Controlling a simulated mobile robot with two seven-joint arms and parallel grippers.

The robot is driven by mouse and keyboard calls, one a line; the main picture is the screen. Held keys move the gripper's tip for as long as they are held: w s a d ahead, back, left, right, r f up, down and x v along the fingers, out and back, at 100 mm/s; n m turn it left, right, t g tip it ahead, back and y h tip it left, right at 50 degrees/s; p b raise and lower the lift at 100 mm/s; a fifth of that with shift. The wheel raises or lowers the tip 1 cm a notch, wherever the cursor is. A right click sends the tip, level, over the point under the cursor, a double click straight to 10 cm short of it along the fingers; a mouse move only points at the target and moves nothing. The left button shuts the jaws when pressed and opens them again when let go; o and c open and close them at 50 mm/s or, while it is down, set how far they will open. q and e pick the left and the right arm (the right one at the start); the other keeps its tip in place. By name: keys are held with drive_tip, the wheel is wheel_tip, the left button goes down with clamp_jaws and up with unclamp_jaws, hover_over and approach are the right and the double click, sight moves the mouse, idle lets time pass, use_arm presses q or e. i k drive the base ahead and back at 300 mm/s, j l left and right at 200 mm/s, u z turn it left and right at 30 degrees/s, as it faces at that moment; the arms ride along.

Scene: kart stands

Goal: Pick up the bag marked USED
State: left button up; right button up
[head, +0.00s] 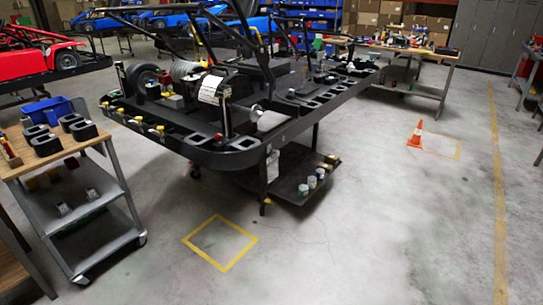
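I cannot make out a bag marked USED in the head view. A white label with print too small to read (210,90) is on the black kart (225,158) in the middle. A small pale tag (272,165) hangs at the kart's near corner, and its marking cannot be read either. Neither of my grippers is in view.
A wheeled cart (88,202) with black holders and a blue bin (48,110) stands at left. Cans sit on the kart stand's lower shelf (290,185). A yellow floor square (202,256) lies in front. An orange cone (416,135) stands at right. The right floor is mostly clear.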

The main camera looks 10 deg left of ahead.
sight(273, 161)
drive_tip(key=i+j, duration=0.7)
drive_tip(key=i, duration=0.2)
drive_tip(key=j+u, duration=0.05)
